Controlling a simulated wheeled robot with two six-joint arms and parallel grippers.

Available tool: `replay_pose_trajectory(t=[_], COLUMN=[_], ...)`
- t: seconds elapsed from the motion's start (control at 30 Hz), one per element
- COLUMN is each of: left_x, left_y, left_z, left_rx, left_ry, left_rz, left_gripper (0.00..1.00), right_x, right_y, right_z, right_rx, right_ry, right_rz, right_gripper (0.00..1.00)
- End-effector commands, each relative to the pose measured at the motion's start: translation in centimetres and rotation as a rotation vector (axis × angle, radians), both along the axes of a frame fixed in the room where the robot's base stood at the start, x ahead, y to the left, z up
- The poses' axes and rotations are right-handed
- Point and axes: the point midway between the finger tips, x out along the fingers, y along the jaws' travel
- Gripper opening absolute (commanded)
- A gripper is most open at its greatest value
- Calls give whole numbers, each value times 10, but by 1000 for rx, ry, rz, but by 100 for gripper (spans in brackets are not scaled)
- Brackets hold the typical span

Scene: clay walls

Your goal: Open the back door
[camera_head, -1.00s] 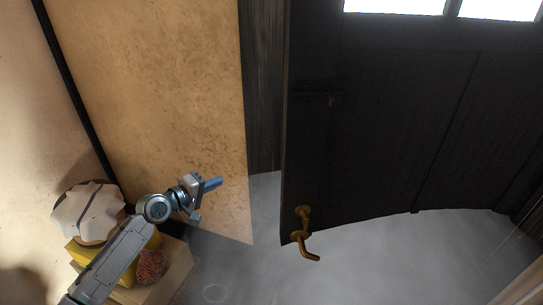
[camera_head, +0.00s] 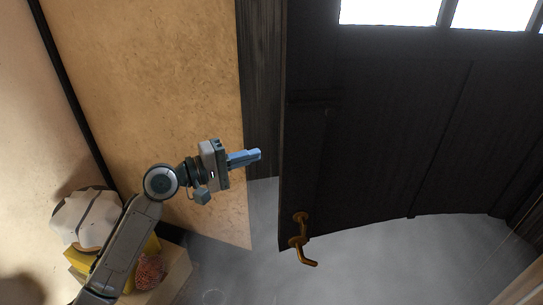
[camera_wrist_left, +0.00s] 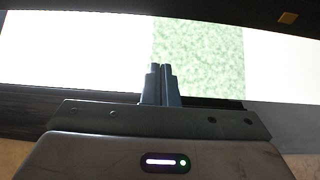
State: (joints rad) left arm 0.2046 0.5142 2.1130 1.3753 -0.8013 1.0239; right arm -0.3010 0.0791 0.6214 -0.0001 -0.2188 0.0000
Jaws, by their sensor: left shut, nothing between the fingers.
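The dark wooden back door (camera_head: 400,130) fills the right of the head view, with bright window panes at its top. Its left edge stands apart from the dark door frame (camera_head: 262,90), with grey floor showing between them. A brass handle (camera_head: 304,245) sits low on the door's left edge. My left gripper (camera_head: 258,155) is shut and empty, in front of the frame and left of the door's edge, above the handle in the picture. In the left wrist view its closed fingers (camera_wrist_left: 161,85) point toward a bright opening with a green patch. My right gripper is not in view.
A wooden box (camera_head: 172,272) at lower left holds a yellow block (camera_head: 80,258), a white rounded object (camera_head: 85,215) and a reddish-brown textured item (camera_head: 150,270). The clay wall (camera_head: 160,100) stands behind my left arm. Grey floor (camera_head: 400,265) is clear below the door.

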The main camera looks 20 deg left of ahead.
Motion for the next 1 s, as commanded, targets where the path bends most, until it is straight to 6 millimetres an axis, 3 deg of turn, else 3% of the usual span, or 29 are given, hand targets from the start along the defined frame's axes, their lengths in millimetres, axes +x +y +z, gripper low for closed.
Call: replay_pose_trajectory(t=[0.4,0.7,1.0], left_x=[37,4,0], left_y=[-40,-54,-56], left_z=[3,1,0], left_rx=[-5,-1,0], left_ry=[1,2,0], left_rz=[-1,0,0], left_gripper=[0,0,0], right_x=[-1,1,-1], right_y=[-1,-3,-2], right_z=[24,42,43], right_rx=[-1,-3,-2], right_ry=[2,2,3], right_rz=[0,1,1], right_gripper=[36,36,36])
